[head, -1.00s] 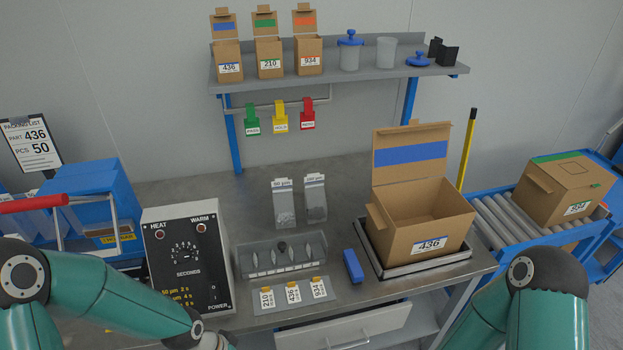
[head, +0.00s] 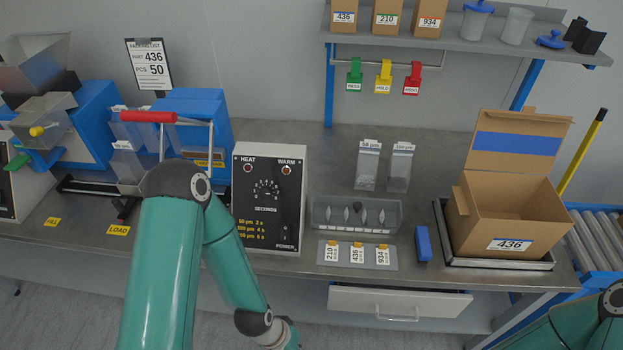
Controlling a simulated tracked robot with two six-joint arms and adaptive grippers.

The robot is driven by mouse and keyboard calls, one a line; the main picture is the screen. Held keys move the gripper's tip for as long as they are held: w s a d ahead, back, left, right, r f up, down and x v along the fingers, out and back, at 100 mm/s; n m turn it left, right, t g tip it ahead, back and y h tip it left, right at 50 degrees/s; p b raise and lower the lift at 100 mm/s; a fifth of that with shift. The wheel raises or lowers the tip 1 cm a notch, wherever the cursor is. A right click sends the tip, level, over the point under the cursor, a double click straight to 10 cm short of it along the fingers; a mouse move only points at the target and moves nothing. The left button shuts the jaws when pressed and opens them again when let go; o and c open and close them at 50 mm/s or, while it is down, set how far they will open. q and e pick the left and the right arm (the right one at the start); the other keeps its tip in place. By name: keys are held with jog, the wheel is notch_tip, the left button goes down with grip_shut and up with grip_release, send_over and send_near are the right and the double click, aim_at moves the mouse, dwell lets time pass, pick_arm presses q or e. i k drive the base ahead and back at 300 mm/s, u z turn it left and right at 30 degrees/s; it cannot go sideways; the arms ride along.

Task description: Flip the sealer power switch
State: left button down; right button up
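The sealer control box (head: 268,190) stands on the table at the middle of the head view. It has a black face with HEAT and WARM lamps, a SECONDS dial and yellow time notes. Its power switch (head: 281,235) is a small dark rocker at the lower right of the face, between the 0 and 1 marks and the word POWER. Which way it is set is too small to tell. My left arm reaches up, then bends down in front of the table, below the box. My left gripper is out of view past the bottom edge. My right gripper is also out of view.
A grey holder (head: 356,226), a card strip (head: 390,266) and a blue block (head: 423,244) lie to the right. An open carton (head: 507,215) stands at the right.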

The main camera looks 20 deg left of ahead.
aim_at(286, 228)
jog(key=k, duration=1.65)
jog(key=z, duration=0.65)
jog(key=i, duration=1.5)
jog(key=u, duration=0.65)
